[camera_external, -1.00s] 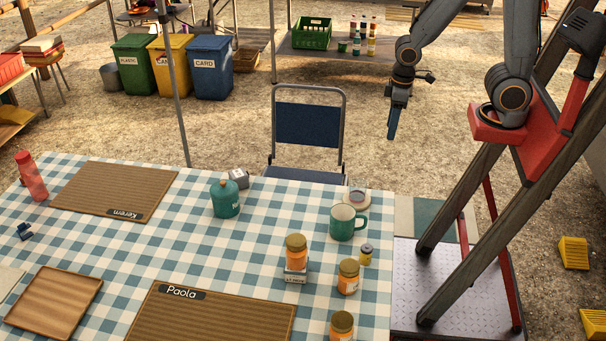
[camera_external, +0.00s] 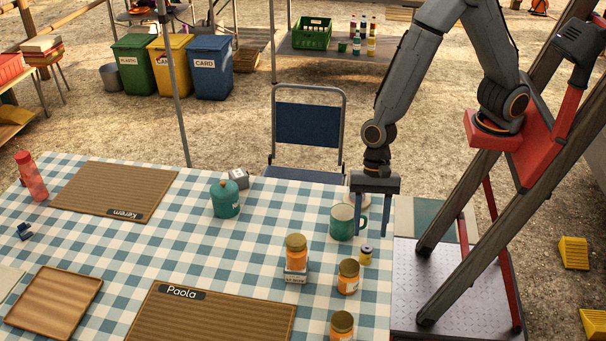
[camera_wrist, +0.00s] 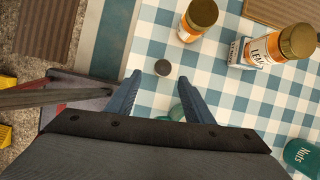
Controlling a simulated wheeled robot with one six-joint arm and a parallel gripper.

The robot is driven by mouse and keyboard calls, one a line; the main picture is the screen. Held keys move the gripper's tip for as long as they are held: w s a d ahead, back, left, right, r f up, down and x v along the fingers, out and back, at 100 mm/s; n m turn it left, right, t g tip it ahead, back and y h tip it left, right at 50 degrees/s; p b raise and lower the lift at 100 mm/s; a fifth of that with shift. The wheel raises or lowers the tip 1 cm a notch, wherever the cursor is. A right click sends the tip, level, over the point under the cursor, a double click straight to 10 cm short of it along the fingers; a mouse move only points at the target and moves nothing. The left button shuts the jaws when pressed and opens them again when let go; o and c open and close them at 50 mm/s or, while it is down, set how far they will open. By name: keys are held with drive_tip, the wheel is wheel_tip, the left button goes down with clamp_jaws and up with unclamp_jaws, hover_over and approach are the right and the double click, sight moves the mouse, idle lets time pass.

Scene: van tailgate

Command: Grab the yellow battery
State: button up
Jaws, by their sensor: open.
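The yellow battery (camera_external: 365,256) is a small upright cylinder with a dark top on the checked table (camera_external: 255,225), near its right edge. In the wrist view its round dark top (camera_wrist: 163,67) shows between and just beyond my fingertips. My gripper (camera_external: 372,233) points down above the table's right edge, behind the battery in the external view. Its two blue fingers (camera_wrist: 160,76) are apart with nothing held between them. The fingers appear above the battery and clear of it.
A green mug (camera_external: 342,223) stands close behind the battery; in the wrist view my gripper partly hides it. A gold-lidded orange jar (camera_external: 348,282) stands just in front, another jar (camera_external: 296,248) to the left.

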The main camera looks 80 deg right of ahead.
sight(366, 251)
drive_tip(key=shift+a+f, duration=0.35)
drive_tip(key=shift+a, duration=0.05)
drive_tip(key=shift+b+x, duration=0.3)
drive_tip(key=shift+x, duration=0.55)
drive_tip(key=shift+w+d+b+x, duration=0.1)
drive_tip(key=shift+b+x, duration=0.05)
drive_tip(key=shift+x, duration=1.25)
drive_tip(key=shift+w+d+b+x, duration=0.1)
drive_tip(key=shift+b+x, duration=0.05)
drive_tip(key=shift+x, duration=1.2)
drive_tip(key=shift+f, duration=0.1)
clamp_jaws()
